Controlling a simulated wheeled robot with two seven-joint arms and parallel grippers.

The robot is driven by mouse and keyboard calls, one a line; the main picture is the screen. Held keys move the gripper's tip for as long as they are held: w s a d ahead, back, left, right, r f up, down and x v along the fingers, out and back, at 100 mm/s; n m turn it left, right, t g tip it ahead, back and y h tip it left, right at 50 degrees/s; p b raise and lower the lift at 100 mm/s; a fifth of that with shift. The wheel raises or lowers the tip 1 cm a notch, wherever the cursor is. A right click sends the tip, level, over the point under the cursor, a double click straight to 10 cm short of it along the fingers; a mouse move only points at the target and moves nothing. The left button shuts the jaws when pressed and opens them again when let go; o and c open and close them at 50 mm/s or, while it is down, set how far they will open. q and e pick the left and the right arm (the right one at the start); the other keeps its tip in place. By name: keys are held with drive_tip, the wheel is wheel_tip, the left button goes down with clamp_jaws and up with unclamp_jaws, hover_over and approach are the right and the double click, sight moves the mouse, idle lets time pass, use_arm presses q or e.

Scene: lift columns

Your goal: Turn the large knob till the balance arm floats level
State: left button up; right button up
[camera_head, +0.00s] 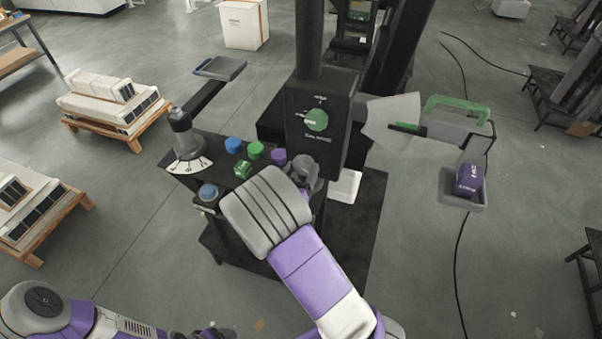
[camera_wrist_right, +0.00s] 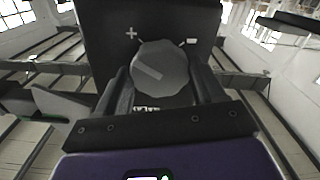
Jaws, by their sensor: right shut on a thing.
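The large grey faceted knob (camera_wrist_right: 160,70) shows in the right wrist view on a dark panel, between plus and minus marks, with a pale slanted line on its face. My right gripper (camera_wrist_right: 160,88) has a finger on each side of the knob and is shut on it. In the head view my right gripper (camera_head: 303,175) is at the front of the black column and mostly covers this knob. The balance arm (camera_head: 455,125) extends right, with a green handle and a hanging tray (camera_head: 447,199) holding a purple box (camera_head: 468,180). My left gripper (camera_head: 205,333) is partly cut off at the bottom edge.
A smaller green knob (camera_head: 317,120) sits on the black box. A pale fan-shaped plate (camera_head: 385,122) stands beside it. A black shelf (camera_head: 215,178) carries blue, green and purple pieces and a dial. A grey tray (camera_head: 222,68) stands at left. Pallets (camera_head: 105,128) lie further left.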

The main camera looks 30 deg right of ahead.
drive_tip(key=o, duration=1)
drive_tip(key=shift+o, duration=0.2)
drive_tip(key=v, duration=0.7)
drive_tip(key=shift+s+a, duration=0.2)
drive_tip(key=shift+a, duration=0.05)
drive_tip(key=shift+f, duration=0.1)
